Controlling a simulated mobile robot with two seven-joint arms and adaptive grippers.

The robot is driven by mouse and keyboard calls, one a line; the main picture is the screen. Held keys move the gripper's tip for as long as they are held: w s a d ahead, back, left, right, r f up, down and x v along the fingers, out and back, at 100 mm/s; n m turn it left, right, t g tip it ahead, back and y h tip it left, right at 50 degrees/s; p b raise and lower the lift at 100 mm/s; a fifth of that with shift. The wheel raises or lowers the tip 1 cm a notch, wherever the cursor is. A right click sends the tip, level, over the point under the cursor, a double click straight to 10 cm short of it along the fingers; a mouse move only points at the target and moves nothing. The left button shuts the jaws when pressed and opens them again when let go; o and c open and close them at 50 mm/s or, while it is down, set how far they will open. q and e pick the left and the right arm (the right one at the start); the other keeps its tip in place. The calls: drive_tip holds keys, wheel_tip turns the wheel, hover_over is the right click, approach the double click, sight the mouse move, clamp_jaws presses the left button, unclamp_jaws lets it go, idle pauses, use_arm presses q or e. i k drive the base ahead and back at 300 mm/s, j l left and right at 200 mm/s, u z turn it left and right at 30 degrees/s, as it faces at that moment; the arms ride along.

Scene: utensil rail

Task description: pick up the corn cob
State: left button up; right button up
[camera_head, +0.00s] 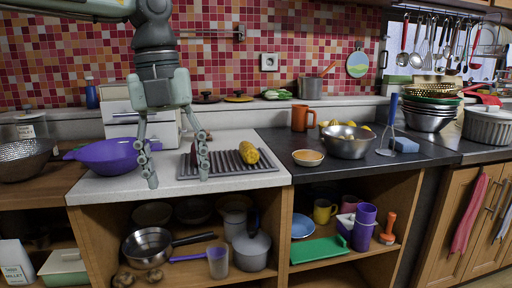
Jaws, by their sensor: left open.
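The yellow corn cob (248,153) lies on the ridged dark drying rack (230,164) on the light counter. My left gripper (177,178) points down with its two fingers spread apart. It is left of the corn cob, in front of the purple bowl and the rack's left end, with nothing between its fingers. My right gripper is not in the view.
A purple bowl (105,156) stands left of my left gripper. A small bowl (308,158), an orange mug (303,117) and a metal bowl (347,141) stand on the dark counter to the right. Pans and pots fill the open shelf below.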

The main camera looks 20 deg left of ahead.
sight(249, 154)
drive_tip(key=i, duration=1.2)
